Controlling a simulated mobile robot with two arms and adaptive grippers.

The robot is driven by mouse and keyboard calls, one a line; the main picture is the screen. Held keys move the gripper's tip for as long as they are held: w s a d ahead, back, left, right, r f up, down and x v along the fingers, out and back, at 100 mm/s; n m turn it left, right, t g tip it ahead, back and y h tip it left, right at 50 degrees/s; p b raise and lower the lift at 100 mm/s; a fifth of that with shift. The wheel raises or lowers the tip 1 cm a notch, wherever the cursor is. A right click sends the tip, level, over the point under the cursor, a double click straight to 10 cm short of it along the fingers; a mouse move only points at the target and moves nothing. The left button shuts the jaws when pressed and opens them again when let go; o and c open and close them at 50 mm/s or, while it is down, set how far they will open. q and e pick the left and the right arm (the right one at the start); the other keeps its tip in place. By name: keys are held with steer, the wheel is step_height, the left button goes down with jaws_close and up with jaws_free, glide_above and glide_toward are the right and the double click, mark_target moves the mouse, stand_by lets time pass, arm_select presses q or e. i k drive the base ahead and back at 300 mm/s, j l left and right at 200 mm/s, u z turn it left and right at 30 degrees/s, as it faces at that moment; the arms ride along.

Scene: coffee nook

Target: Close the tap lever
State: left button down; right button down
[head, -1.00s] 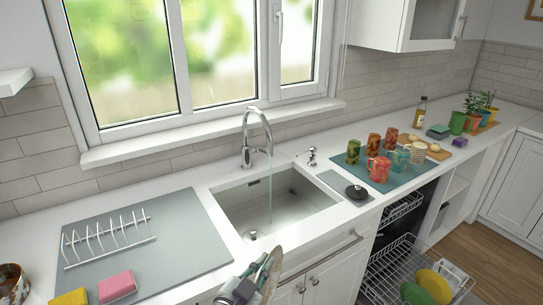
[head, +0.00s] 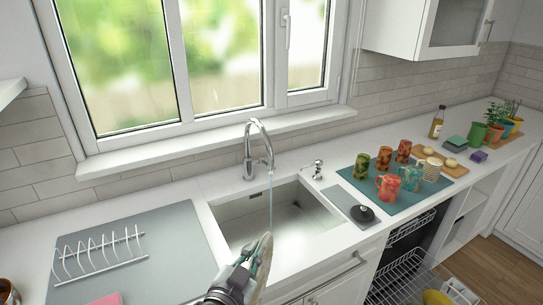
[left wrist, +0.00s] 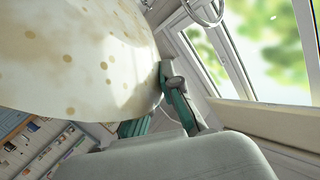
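The chrome tap (head: 247,160) stands behind the sink (head: 235,238), and a thin stream of water (head: 271,208) falls from its spout. Its small side lever is too small to read clearly. My left gripper (head: 250,258) is at the front edge of the sink, well apart from the tap. It appears shut on a cream, brown-speckled plate (head: 263,262), seen edge-on. In the left wrist view the plate (left wrist: 75,50) fills the upper left, beside the teal finger pads. The tap's spout (left wrist: 207,10) shows at the top there. My right gripper is not in view.
A drying mat with a white rack (head: 100,255) lies left of the sink. A chrome dispenser (head: 318,170) stands behind its right corner. Mugs (head: 388,187) stand on a teal mat to the right. The dishwasher rack (head: 400,275) is pulled out below.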

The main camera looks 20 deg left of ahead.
mark_target(261, 161)
steer(key=i+l+u, duration=0.15)
steer(key=i, duration=0.2)
steer(key=i+l+u, duration=0.2)
steer(key=i+j+u, duration=0.1)
steer(key=i, duration=0.3)
